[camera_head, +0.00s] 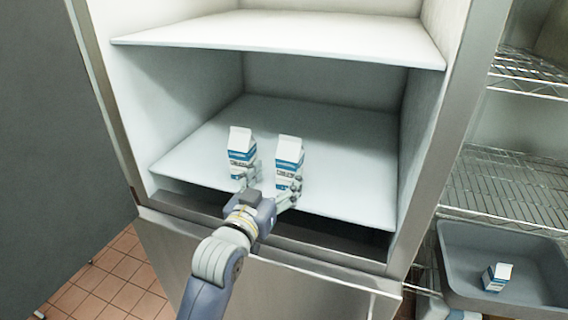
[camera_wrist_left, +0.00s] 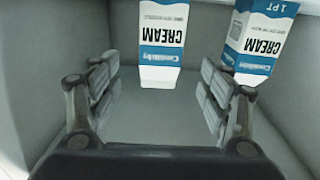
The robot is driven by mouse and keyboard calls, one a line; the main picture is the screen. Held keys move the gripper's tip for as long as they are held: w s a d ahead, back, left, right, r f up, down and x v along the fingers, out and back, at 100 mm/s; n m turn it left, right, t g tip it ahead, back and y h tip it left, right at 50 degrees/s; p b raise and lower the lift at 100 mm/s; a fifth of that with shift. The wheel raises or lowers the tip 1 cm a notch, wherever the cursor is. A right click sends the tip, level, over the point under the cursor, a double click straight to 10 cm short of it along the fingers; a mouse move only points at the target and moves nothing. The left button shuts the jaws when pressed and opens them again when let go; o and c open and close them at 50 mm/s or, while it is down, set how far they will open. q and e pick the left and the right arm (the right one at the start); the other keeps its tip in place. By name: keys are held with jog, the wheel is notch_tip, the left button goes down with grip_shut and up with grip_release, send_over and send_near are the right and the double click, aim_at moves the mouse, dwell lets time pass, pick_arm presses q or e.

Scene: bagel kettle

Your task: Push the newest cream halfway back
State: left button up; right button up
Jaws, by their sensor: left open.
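Two white-and-blue cream cartons stand upright side by side on the lower fridge shelf (camera_head: 205,155), the left carton (camera_head: 241,141) and the right carton (camera_head: 289,151). My left gripper (camera_head: 268,185) is open in front of them, its fingers covering parts of their lower fronts. In the left wrist view the cartons appear upside down. One carton (camera_wrist_left: 162,40) lies ahead between the open fingers (camera_wrist_left: 160,95); the other carton (camera_wrist_left: 252,40) is beyond the right-hand finger. Nothing is gripped, and contact cannot be told. Which carton is newest does not show. My right gripper is not in view.
An upper shelf (camera_head: 290,36) hangs above the cartons, and the cabinet walls close in both sides. The shelf behind the cartons is clear. A grey bin (camera_head: 470,285) at the lower right holds another small carton (camera_head: 497,277). Wire racks (camera_head: 510,185) stand at right.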

aim_at(286, 163)
pick_arm(q)
jog(key=p+x, duration=0.2)
jog(key=x, duration=0.7)
jog(key=shift+w, duration=0.1)
jog(key=shift+f, duration=0.1)
jog(key=c, duration=1.6)
jog(key=o, duration=1.6)
